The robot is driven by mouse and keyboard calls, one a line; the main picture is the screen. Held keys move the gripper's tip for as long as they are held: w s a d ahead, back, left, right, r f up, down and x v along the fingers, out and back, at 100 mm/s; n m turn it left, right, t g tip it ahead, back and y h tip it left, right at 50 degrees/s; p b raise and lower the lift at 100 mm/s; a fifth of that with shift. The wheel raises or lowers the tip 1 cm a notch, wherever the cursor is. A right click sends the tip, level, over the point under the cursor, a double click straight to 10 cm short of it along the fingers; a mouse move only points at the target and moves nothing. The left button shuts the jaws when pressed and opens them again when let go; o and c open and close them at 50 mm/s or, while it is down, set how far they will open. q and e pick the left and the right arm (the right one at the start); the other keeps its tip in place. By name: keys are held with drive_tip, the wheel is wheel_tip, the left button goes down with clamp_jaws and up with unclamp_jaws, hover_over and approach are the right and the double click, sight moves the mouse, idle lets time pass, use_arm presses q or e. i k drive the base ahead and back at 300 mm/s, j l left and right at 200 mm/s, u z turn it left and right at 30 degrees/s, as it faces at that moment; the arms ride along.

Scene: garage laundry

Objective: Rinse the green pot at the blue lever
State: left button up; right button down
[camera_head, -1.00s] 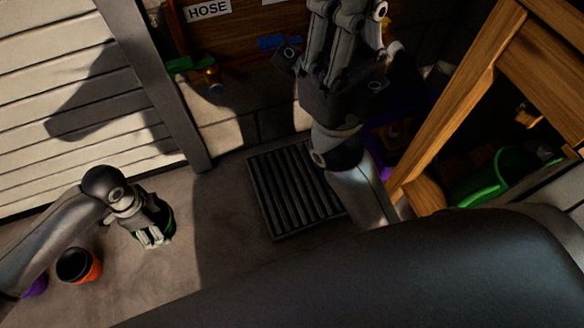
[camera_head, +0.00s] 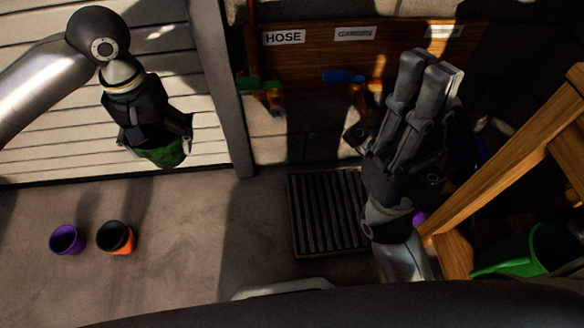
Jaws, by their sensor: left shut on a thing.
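The green pot (camera_head: 163,156) is held in my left gripper (camera_head: 160,140), raised in front of the pale slatted door at the left. The gripper is shut on it and hides most of it. The blue lever (camera_head: 343,76) is on the pipework below the wooden sign board, right of centre. My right gripper (camera_head: 430,75) stands upright just right of the blue lever, its fingers pointing up and close together. I see nothing between them, but cannot tell whether it is open or shut.
A green lever (camera_head: 248,83) sits left of the blue one, near the HOSE label (camera_head: 283,38). A slatted drain grate (camera_head: 325,212) lies below. A purple pot (camera_head: 67,240) and an orange pot (camera_head: 116,238) stand on the floor. A wooden frame (camera_head: 500,170) blocks the right.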

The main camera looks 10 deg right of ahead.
sight(338, 77)
drive_tip(key=z, duration=1.3)
drive_tip(key=k+j+z, duration=0.45)
drive_tip(key=i+j, duration=0.2)
drive_tip(key=i, duration=0.1)
